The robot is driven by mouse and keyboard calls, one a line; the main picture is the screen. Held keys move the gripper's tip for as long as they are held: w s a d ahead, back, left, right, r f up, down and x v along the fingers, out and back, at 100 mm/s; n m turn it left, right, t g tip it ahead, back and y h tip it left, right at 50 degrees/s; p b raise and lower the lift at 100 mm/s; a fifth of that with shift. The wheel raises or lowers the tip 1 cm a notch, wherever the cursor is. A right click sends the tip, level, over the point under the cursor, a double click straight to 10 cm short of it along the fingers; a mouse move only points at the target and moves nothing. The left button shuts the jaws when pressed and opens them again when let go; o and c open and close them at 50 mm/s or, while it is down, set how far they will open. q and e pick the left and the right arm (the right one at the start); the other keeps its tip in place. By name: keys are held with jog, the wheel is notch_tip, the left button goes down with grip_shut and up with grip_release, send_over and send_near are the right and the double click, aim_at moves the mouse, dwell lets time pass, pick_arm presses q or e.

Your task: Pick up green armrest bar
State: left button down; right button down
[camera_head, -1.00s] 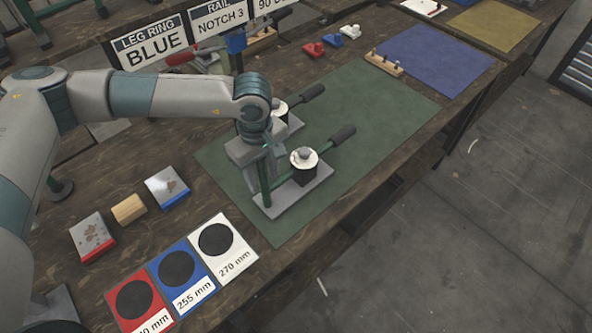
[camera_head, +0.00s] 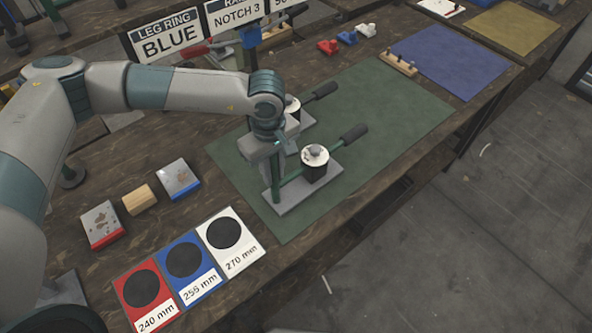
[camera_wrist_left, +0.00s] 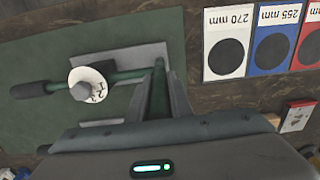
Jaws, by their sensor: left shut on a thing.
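The green armrest bar (camera_wrist_left: 158,92) shows in the left wrist view as a green piece between the two grey fingers of my left gripper (camera_wrist_left: 162,80), which is shut on it. In the head view the green piece (camera_head: 275,186) stands upright under my left gripper (camera_head: 274,172). It is at the left end of the near rivet press (camera_head: 292,201) on the green mat. A green lever with a black handle (camera_head: 354,134) runs from there past a white-topped cylinder (camera_head: 315,155). Whether bar and lever join is hidden. My right gripper is not in view.
A second press (camera_head: 303,119) stands just behind. Red, blue and white size cards (camera_head: 183,262) lie at the front edge; small blocks (camera_head: 139,199) lie left of the mat. The right part of the green mat (camera_head: 400,115) is clear. A blue mat (camera_head: 455,62) lies beyond.

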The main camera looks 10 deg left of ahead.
aim_at(274, 162)
pick_arm(q)
jog(key=shift+r, duration=0.1)
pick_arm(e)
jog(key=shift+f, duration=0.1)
